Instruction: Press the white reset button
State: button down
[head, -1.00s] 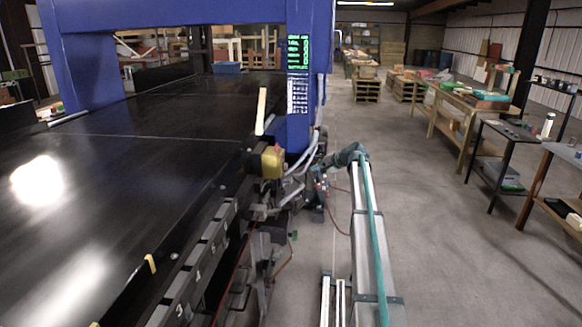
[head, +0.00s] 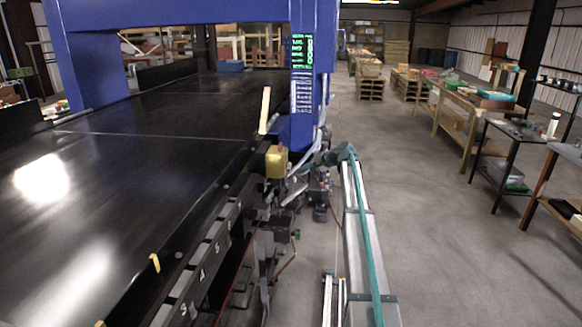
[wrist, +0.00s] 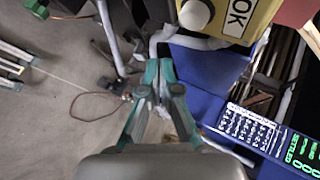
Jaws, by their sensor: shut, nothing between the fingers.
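The yellow button box (head: 276,162) is fixed beside the conveyor's right edge, near the blue frame post. In the head view my gripper is small and cluttered, just right of the box; the white button cannot be made out there.
The black conveyor (head: 150,165) fills the left. Grey conduits (wrist: 108,35) and cables run close around the box. Open floor (head: 430,250) and workbenches (head: 460,115) lie to the right.

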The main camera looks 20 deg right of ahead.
jog(key=shift+w+a, duration=0.45)
jog(key=shift+a, duration=0.35)
jog(key=shift+w+a, duration=0.45)
jog(key=shift+a, duration=0.35)
jog(key=shift+a, duration=0.1)
jog(key=shift+w+a, duration=0.2)
jog(key=shift+a, duration=0.05)
jog(key=shift+w+a, duration=0.25)
jog(key=shift+a, duration=0.25)
dwell(1.3)
jog(key=shift+s+d+b, duration=0.4)
jog(key=shift+s+d, duration=0.05)
jog(key=shift+d, duration=0.35)
jog(key=shift+d, duration=0.1)
jog(key=d, duration=0.1)
jog(key=s+d, duration=0.2)
jog(key=d, duration=0.1)
jog(key=shift+s+d+b, duration=0.1)
jog(key=shift+s+b, duration=0.15)
jog(key=shift+b, duration=0.05)
